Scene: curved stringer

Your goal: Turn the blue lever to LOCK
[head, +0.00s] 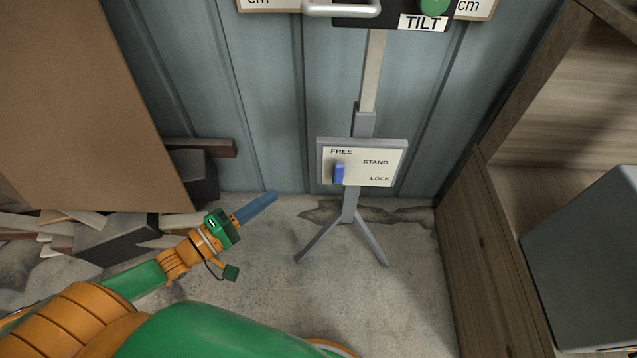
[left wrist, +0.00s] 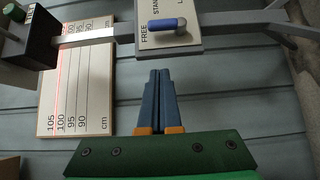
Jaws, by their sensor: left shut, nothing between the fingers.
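The blue lever (head: 339,174) is on a white label plate (head: 362,178) with FREE at top, STAND at the right and LOCK at lower right. The lever stands upright below FREE, pointing to it. In the left wrist view, the lever (left wrist: 167,24) lies along the plate, near the letters FREE. My left gripper (head: 274,195) is shut and empty, left of the plate and lower, apart from the lever. Its blue fingers (left wrist: 158,74) are together in the left wrist view, pointing toward the plate. My right gripper is not in view.
The plate sits on a grey stand (head: 350,210) with splayed legs. A TILT head (head: 392,14) with a green knob and metal handle is above. Cardboard (head: 75,100) and rubble (head: 60,225) lie at left, a wooden shelf (head: 470,240) at right. The floor before the stand is clear.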

